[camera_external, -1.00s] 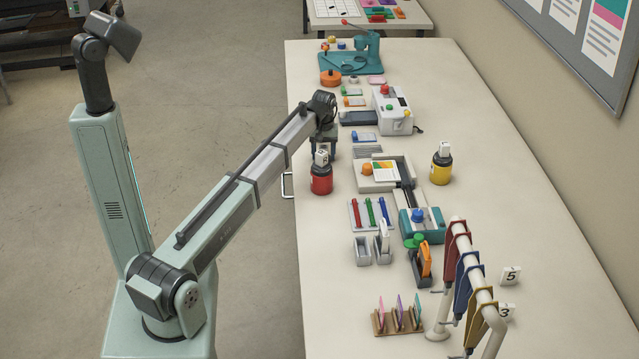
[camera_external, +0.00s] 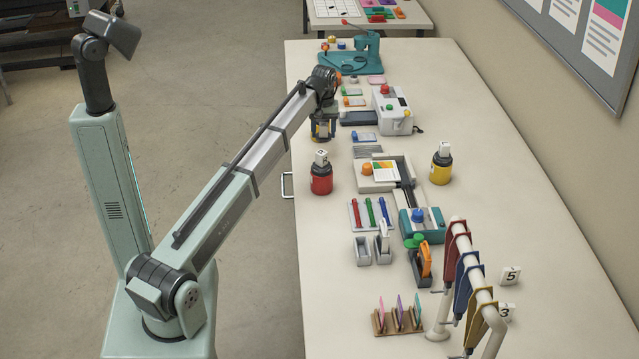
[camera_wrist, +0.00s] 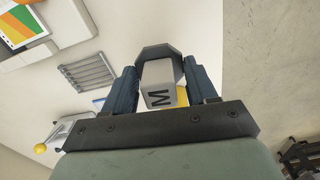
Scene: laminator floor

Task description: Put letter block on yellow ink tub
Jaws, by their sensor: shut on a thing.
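The yellow ink tub (camera_external: 441,172) stands upright on the right half of the table, with a dark cap and a small white block (camera_external: 444,149) on top. My gripper (camera_external: 323,133) is over the table's left part, behind the red tub. In the wrist view a white block marked M (camera_wrist: 160,96) sits between my two fingers (camera_wrist: 162,88), which are shut on it. A dark eight-sided piece (camera_wrist: 174,58) and a yellow patch (camera_wrist: 182,95) show around this block. I cannot tell whether they belong to it.
A red ink tub (camera_external: 321,181) with a white block (camera_external: 321,158) on top stands in front of my gripper. The table right of the yellow tub is clear.

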